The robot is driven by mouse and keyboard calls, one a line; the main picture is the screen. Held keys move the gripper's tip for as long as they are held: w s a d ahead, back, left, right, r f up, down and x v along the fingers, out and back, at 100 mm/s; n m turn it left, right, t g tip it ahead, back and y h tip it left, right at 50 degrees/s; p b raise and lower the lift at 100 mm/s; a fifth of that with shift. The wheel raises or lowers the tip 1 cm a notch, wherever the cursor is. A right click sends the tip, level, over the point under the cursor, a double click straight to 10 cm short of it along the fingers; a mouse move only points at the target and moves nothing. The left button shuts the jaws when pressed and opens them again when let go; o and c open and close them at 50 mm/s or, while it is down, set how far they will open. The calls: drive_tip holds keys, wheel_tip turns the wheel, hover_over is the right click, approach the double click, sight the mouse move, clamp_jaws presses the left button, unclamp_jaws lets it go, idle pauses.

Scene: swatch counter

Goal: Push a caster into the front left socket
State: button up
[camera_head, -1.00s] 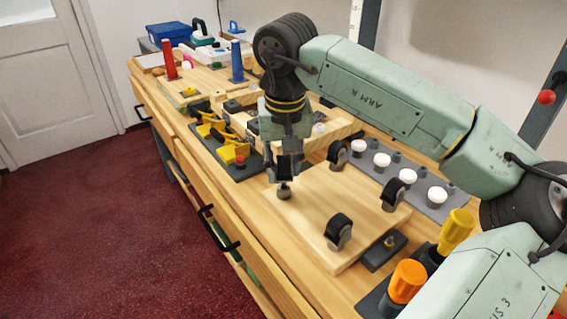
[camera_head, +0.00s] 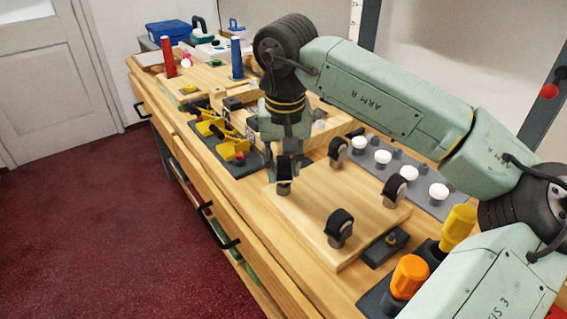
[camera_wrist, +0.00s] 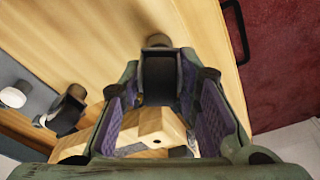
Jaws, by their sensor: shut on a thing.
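A pale wooden board (camera_head: 318,205) lies on the counter. Three black-wheeled casters stand upright on it: one at the back (camera_head: 338,152), one at the right (camera_head: 394,191) and one near the front (camera_head: 340,229). My gripper (camera_head: 284,180) points down over the board's left corner, shut on a fourth caster (camera_head: 285,188). In the wrist view this caster (camera_wrist: 159,75) sits between the two finger pads, with its round collar (camera_wrist: 158,41) close to the wood. The socket is hidden beneath it. I cannot tell how deep the stem sits.
A grey strip (camera_head: 411,186) with several white knobs runs behind the board. Orange (camera_head: 409,277) and yellow (camera_head: 457,229) handles stand at the right. A dark block (camera_head: 384,250) lies beside the board. Yellow clamps (camera_head: 232,149) stand left of my gripper.

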drive_tip(key=shift+f+b, duration=0.75)
drive_tip(key=shift+f, duration=0.05)
idle(1.4)
drive_tip(key=o, duration=1.2)
drive_tip(key=o, duration=0.3)
drive_tip(key=shift+r+p, duration=2.25)
drive_tip(key=shift+r, duration=0.85)
drive_tip(key=shift+f, duration=0.1)
